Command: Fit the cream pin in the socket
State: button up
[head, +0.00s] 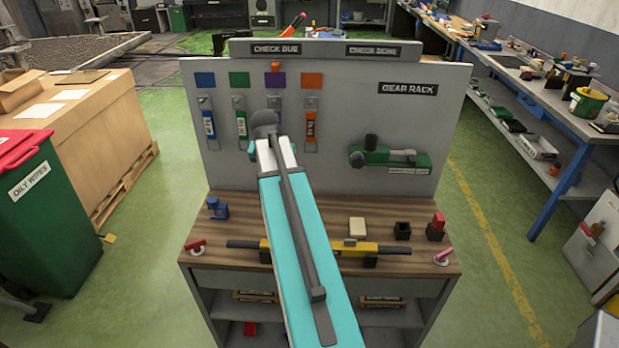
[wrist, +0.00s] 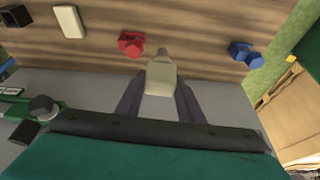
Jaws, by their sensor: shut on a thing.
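In the wrist view my gripper (wrist: 160,95) is shut on a cream pin (wrist: 161,77), with one dark finger on each side. The pin is a pale block with a narrower tip at its far end, held in front of the board and clear of the bench top. In the head view my arm hides the gripper and the pin. A black square block (head: 402,231) with a dark top, which looks like a socket, stands on the right of the bench; part of it shows at the wrist view's upper left corner (wrist: 9,15).
A cream block (head: 357,227) lies left of the black block. A red-topped block (head: 436,227) stands at right, a blue fixture (head: 217,208) at left. A red fixture (wrist: 131,43) shows near the pin.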

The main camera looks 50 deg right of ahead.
jog(key=w+a+r+n+y+b, duration=0.1)
jog(key=w+a+n+b, duration=0.1)
jog(key=a, duration=1.1)
jog(key=w+a+r+n+t+y+b, duration=0.1)
jog(key=w+a+n, duration=0.3)
jog(key=a, duration=0.9)
jog(key=w+a+r+n+t+y+b, duration=0.1)
jog(key=w+a+n, duration=0.3)
jog(key=a, duration=0.9)
jog(key=shift+a+n+b, duration=0.3)
jog(key=shift+n+b, duration=0.2)
jog(key=shift+b, duration=0.3)
